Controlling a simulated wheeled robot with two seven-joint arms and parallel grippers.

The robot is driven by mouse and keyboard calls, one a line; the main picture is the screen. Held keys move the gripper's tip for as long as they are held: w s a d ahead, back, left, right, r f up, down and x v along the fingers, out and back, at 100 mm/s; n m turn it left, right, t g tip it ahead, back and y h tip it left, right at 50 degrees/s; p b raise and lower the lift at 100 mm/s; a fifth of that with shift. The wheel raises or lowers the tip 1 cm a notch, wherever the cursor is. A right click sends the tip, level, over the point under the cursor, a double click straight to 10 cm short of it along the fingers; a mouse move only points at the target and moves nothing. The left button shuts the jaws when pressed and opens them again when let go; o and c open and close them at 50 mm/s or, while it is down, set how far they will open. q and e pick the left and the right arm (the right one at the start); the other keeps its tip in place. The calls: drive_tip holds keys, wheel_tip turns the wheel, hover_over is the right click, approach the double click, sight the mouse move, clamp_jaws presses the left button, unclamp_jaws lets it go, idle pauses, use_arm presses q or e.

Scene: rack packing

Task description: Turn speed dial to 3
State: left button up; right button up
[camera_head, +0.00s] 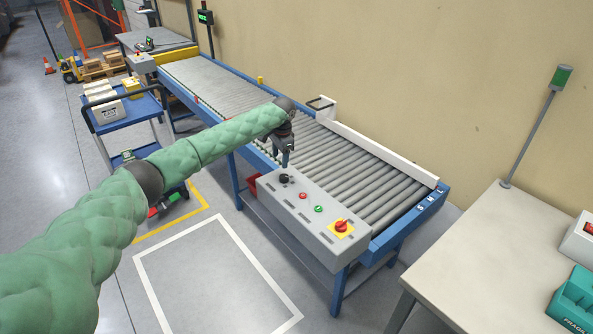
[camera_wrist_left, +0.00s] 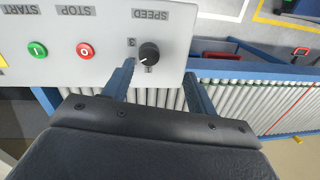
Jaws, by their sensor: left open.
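The black speed dial (camera_wrist_left: 149,53) sits on a grey control panel (camera_wrist_left: 110,30) under the word SPEED, which appears upside down in the left wrist view. A 3 is printed beside the dial. A white mark on the dial points to the lower left there; its exact setting is unclear. The dial also shows in the head view (camera_head: 285,179), near the panel's left end. My left gripper (camera_wrist_left: 160,72) is open and empty, its fingers pointing toward the panel near the dial. In the head view it hangs just above the dial (camera_head: 286,161). My right gripper is not visible.
A red stop button (camera_wrist_left: 85,51) and a green start button (camera_wrist_left: 37,51) are beside the dial. A red rotary switch on yellow (camera_head: 341,227) is at the panel's right end. The roller conveyor (camera_head: 350,175) runs behind the panel. A blue cart (camera_head: 140,108) stands to the left.

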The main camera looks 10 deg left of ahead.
sight(284, 176)
use_arm(q)
drive_tip(key=shift+d+f+m+g+h, duration=0.3)
drive_tip(key=shift+d+m+h, duration=0.1)
drive_tip(key=shift+d+h, duration=0.15)
drive_tip(key=shift+s+a+r, duration=0.1)
drive_tip(key=shift+a+r, duration=0.05)
drive_tip(key=shift+d+f+m+p, duration=0.25)
drive_tip(key=shift+f+m+p, duration=0.05)
drive_tip(key=shift+f, duration=0.15)
drive_tip(key=shift+a+f+p, duration=0.15)
drive_tip(key=shift+f+p, duration=1.2)
drive_tip(key=shift+f, duration=2.15)
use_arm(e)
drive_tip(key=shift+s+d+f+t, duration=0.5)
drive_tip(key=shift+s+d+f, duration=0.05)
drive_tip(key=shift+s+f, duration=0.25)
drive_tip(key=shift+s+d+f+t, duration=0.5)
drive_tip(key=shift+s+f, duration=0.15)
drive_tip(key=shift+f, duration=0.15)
use_arm(q)
drive_tip(key=c, duration=1)
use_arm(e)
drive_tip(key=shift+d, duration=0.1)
